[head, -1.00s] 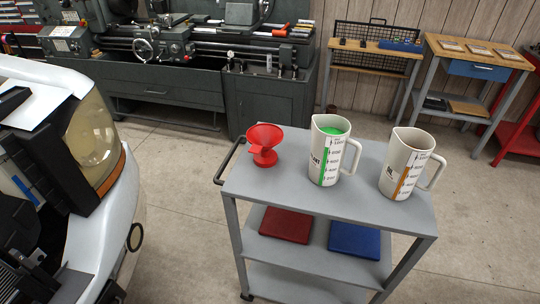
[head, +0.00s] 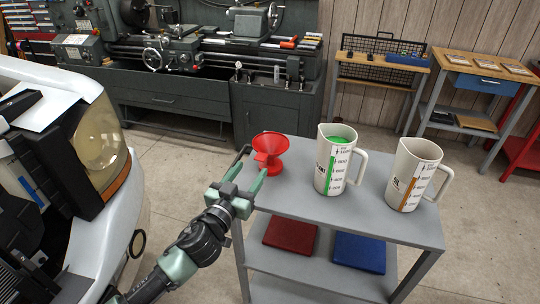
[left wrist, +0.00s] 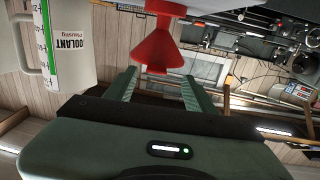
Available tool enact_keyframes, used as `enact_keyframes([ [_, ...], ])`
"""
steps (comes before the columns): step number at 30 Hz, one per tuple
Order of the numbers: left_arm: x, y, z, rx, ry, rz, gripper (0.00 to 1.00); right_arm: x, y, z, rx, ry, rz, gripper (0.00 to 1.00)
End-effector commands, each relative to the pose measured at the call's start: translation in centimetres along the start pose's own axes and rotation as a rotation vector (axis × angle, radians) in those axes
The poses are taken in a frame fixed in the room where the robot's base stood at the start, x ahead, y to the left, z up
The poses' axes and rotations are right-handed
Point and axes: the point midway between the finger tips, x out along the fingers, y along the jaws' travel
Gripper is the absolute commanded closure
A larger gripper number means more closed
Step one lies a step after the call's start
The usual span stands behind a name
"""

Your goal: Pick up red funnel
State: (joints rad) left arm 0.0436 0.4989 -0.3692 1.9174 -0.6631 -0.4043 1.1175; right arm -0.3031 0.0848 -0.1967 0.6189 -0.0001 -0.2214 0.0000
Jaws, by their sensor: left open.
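The red funnel (head: 270,150) stands on the left end of the grey cart's top (head: 300,200) in the head view. In the left wrist view the funnel (left wrist: 158,52) shows at the top centre, beyond and between the fingertips. My left gripper (head: 248,168) comes in from the lower left, with its green fingers apart and pointing at the funnel. It also shows open in the left wrist view (left wrist: 160,85). Whether the fingers touch the funnel is not clear. My right gripper is not in view.
A jug with green liquid (head: 335,165) and a jug with an orange stripe (head: 405,180) stand to the right on the cart. Red (head: 290,233) and blue (head: 358,252) flat boxes lie on the lower shelf. A white vehicle front (head: 120,200) is at the left.

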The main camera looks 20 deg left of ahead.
Motion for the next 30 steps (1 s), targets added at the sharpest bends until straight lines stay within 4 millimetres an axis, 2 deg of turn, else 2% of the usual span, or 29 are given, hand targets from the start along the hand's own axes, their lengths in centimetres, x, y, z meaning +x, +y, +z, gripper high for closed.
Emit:
enact_keyframes([
  [7,3.5,0.5,-0.8,0.001,0.000,-0.001,0.45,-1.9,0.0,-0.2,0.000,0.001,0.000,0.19],
  [10,4.8,0.4,-0.5,0.000,-0.001,-0.003,0.45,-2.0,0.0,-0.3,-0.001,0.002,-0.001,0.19],
  [13,5.4,0.5,-0.3,0.000,-0.002,-0.001,0.45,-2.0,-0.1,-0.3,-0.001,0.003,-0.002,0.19],
  [20,5.5,0.5,-0.2,0.000,-0.002,-0.001,0.45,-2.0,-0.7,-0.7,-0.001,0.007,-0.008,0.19],
  [24,5.4,0.5,-0.2,0.000,-0.002,-0.002,0.84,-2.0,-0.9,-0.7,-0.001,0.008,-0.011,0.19],
  [26,5.4,0.5,-0.2,0.000,-0.003,-0.002,1.00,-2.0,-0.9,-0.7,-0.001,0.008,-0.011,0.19],
  [30,5.4,0.4,-0.2,0.000,-0.002,-0.002,1.00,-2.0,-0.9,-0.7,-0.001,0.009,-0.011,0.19],
])
